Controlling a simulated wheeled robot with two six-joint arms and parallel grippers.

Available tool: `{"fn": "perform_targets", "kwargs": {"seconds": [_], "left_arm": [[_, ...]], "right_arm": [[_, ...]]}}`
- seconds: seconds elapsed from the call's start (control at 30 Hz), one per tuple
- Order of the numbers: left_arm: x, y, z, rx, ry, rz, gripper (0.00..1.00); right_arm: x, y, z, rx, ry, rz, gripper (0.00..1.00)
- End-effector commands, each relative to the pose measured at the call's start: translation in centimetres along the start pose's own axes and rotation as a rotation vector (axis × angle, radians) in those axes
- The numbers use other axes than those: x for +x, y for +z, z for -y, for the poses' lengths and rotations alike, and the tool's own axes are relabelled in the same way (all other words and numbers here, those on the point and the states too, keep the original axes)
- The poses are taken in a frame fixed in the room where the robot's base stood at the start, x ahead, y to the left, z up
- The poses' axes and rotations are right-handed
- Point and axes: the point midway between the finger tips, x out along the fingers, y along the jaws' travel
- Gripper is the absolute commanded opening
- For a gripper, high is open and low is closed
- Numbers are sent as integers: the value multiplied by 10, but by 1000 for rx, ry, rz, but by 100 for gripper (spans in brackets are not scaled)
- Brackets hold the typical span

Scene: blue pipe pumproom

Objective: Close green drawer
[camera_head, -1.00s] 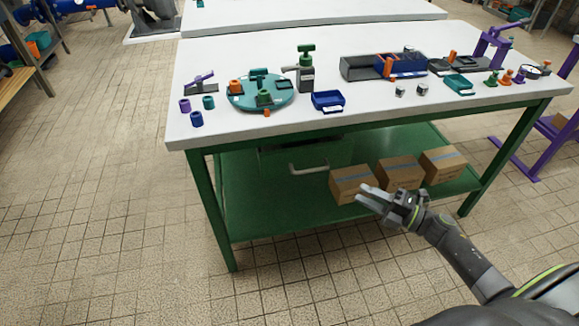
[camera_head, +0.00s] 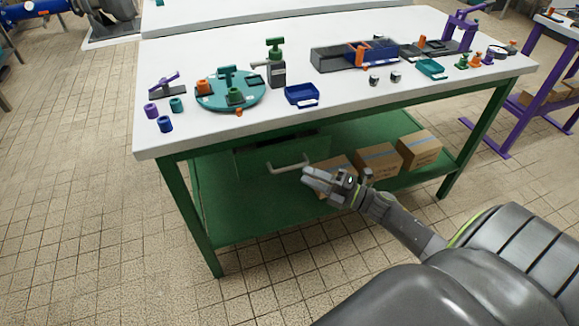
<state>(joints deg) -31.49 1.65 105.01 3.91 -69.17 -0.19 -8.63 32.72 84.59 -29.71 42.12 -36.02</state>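The green drawer (camera_head: 250,164) hangs under the near side of the workbench, left of its middle, with a pale bar handle (camera_head: 288,168) on its front. A dark gap shows above the drawer front; how far out it stands is hard to tell. My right gripper (camera_head: 306,177) is just right of and slightly below the handle, seemingly apart from it. Its fingers look close together and hold nothing visible, but their gap is unclear from this angle. My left gripper is not in view.
The white workbench top (camera_head: 215,140) overhangs the drawer. Several cardboard boxes (camera_head: 378,158) stand on the green lower shelf (camera_head: 230,220), close behind and right of my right gripper. A green table leg (camera_head: 193,215) stands at left. The tiled floor in front is clear.

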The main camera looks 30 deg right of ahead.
Motion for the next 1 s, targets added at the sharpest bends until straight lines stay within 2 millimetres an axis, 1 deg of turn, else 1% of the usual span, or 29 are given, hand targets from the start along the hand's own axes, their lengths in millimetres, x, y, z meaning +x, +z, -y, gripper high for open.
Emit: {"fn": "perform_targets", "kwargs": {"seconds": [0.03, 0.1, 0.2, 0.3, 0.4, 0.5, 0.73, 0.77, 1.0], "left_arm": [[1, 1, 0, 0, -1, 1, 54], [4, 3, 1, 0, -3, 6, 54], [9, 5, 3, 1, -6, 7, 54], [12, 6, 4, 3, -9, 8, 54], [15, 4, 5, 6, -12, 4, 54], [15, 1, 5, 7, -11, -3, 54], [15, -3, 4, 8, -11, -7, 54], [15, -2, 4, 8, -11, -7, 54], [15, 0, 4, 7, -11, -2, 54]], "right_arm": [[12, 0, -2, 0, 5, 0, 32], [26, 0, -2, 1, 4, 1, 32], [43, 0, -1, 2, 3, 0, 32], [55, 0, -1, 0, 1, 0, 32], [62, 0, 0, 2, 1, 1, 32], [65, 0, 0, 1, -1, 1, 32], [66, 0, 0, 1, -1, 0, 32], [66, 0, 0, 1, -1, 0, 31], [66, 0, 0, 1, -1, 0, 0]]}}
